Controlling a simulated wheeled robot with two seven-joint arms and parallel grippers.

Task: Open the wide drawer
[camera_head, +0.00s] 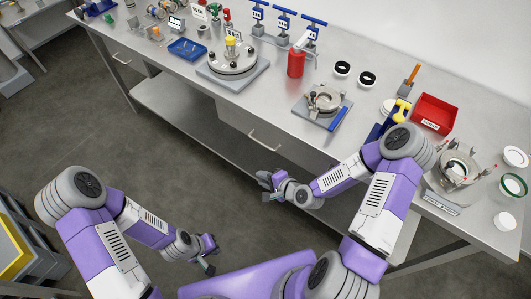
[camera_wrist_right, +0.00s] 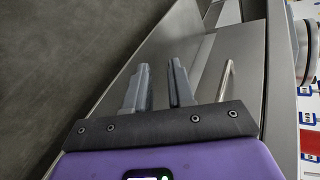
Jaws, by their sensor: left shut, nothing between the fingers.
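The wide drawer (camera_head: 240,118) is under the front edge of the long metal bench, with a bar handle (camera_head: 265,142) on its front. The drawer front looks flush with the bench. In the right wrist view the handle (camera_wrist_right: 226,80) is a pale bar to the right of the fingers, apart from them. My right gripper (camera_head: 268,188) is in front of and below the handle; in the right wrist view (camera_wrist_right: 158,85) its fingers stand apart with nothing between them. My left gripper (camera_head: 209,257) is low at the front, away from the bench, shut and empty.
Another handle (camera_head: 122,58) shows further left on the bench. A lower shelf (camera_head: 190,115) runs under the bench. The floor before the bench is clear.

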